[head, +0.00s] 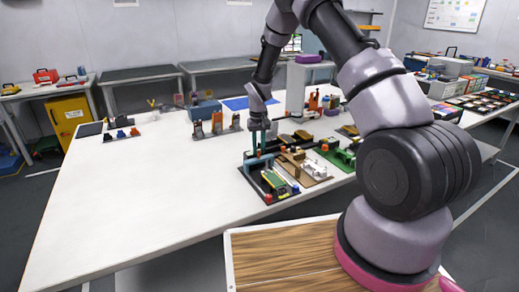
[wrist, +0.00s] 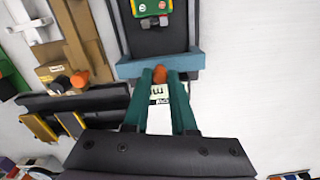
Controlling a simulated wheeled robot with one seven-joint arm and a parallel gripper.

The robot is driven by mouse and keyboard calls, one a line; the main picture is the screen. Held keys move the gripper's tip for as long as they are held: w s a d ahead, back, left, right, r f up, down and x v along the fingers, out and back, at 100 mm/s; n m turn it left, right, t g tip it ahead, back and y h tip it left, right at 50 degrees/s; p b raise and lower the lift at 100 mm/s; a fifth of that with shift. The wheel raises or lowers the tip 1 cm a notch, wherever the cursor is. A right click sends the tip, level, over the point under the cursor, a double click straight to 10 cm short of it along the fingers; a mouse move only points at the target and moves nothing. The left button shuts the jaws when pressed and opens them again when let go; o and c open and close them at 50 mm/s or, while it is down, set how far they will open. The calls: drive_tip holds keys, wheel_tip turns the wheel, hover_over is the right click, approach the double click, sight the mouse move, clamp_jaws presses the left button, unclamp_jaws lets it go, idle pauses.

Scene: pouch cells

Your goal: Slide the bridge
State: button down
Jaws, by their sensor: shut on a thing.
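The blue bridge (head: 259,161) spans a dark fixture (head: 247,175) near the table's front edge. In the wrist view the bridge (wrist: 187,62) is a blue-grey bar across the dark plate, with an orange knob (wrist: 160,74) at its middle. My gripper (head: 258,149) comes down from above with teal fingers. In the wrist view my gripper (wrist: 160,76) is shut on the orange knob. A green and yellow piece (head: 273,182) lies in the fixture in front of the bridge. The bridge's feet are not clear.
A tan fixture (head: 312,172) with a white part stands close on the right, and a green fixture (head: 342,156) beyond it. A blue bin (head: 205,109) and small upright parts stand behind.

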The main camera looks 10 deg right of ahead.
drive_tip(key=c, duration=0.7)
unclamp_jaws()
drive_tip(key=shift+w+a, duration=0.1)
drive_tip(key=shift+w, duration=0.15)
drive_tip(key=shift+c, duration=0.2)
wheel_tip(320, 180, up, 11)
drive_tip(key=s+d+r+m+t, duration=0.15)
drive_tip(key=s+r, duration=0.25)
drive_tip(key=r, duration=0.4)
drive_tip(key=s+d+r+t+y, duration=0.1)
drive_tip(key=s+d+r, duration=0.2)
drive_tip(key=s+r, duration=0.35)
drive_tip(key=s+d+r+m+t, duration=0.1)
drive_tip(key=s+d+r, duration=0.15)
drive_tip(key=r, duration=0.65)
drive_tip(key=s+d+r+m+t, duration=0.1)
drive_tip(key=s+r, duration=0.1)
drive_tip(key=s, duration=0.5)
drive_tip(key=s+r+t, duration=0.1)
drive_tip(key=s+r, duration=0.1)
drive_tip(key=s, duration=0.4)
drive_tip(key=s+d+r+m+t+y, duration=0.1)
drive_tip(key=s+r, duration=0.1)
drive_tip(key=s, duration=0.5)
drive_tip(key=shift+s+d+r+m+t, duration=0.3)
drive_tip(key=shift+r+m+t, duration=0.05)
